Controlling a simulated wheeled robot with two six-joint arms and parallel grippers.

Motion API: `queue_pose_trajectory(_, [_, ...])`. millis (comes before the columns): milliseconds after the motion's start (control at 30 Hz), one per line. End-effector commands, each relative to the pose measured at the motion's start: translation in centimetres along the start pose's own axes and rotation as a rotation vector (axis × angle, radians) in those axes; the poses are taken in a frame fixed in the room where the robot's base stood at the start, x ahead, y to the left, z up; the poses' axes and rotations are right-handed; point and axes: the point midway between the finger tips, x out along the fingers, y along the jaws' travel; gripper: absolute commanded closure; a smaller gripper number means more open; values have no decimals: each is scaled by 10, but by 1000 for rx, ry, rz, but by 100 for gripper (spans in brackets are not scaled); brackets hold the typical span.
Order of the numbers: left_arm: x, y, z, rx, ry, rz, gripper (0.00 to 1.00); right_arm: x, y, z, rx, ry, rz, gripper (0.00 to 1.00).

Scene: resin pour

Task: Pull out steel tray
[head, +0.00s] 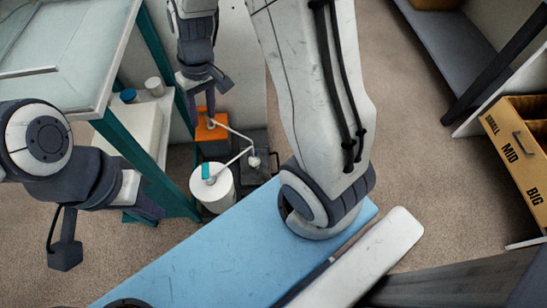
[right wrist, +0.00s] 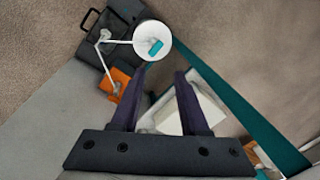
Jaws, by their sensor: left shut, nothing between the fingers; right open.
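I cannot make out a steel tray for certain. A teal-framed stand (head: 150,180) at the left has a pale top panel (head: 60,45) with a thin metal bar (head: 28,72) across it. A white block (head: 130,128) sits on its lower level, and it also shows between my right fingers in the right wrist view (right wrist: 205,110). My left gripper (head: 152,208) is shut and empty beside the stand's lower part. My right gripper (head: 208,105) is open and empty, pointing down beside the stand; its two dark fingers show in the right wrist view (right wrist: 157,75).
An orange box (head: 211,135), a white cylinder (head: 212,188) with a teal piece on top and a dark handled case (head: 258,155) stand close by the stand. A wooden box marked SMALL, MID, BIG (head: 520,140) is at the right.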

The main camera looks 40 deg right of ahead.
Motion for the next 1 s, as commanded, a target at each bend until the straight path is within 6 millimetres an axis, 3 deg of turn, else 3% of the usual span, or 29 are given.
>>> queue_pose_trajectory(33, [39, -3, 2, 0, 0, 0, 100, 49, 28, -8, 56, 0, -4, 55])
queue_pose_trajectory(300, [139, -10, 7, 0, 0, 0, 100, 197, 161, -29, 297, 38, -16, 55])
queue_pose_trajectory(500, [208, -15, 11, 0, 0, 0, 100, 308, 261, -13, 473, 64, -17, 55])
queue_pose_trajectory(600, [234, -17, 12, 0, 0, 0, 100, 352, 300, 1, 542, 73, -15, 55])
queue_pose_trajectory(700, [250, -18, 13, 0, 0, 0, 100, 382, 327, 13, 593, 82, -12, 55])
queue_pose_trajectory(800, [259, -19, 14, 0, 0, 0, 100, 400, 343, 22, 625, 86, -11, 55])
queue_pose_trajectory(1000, [269, -20, 14, 0, 1, 0, 100, 420, 351, 26, 641, 89, -9, 55])
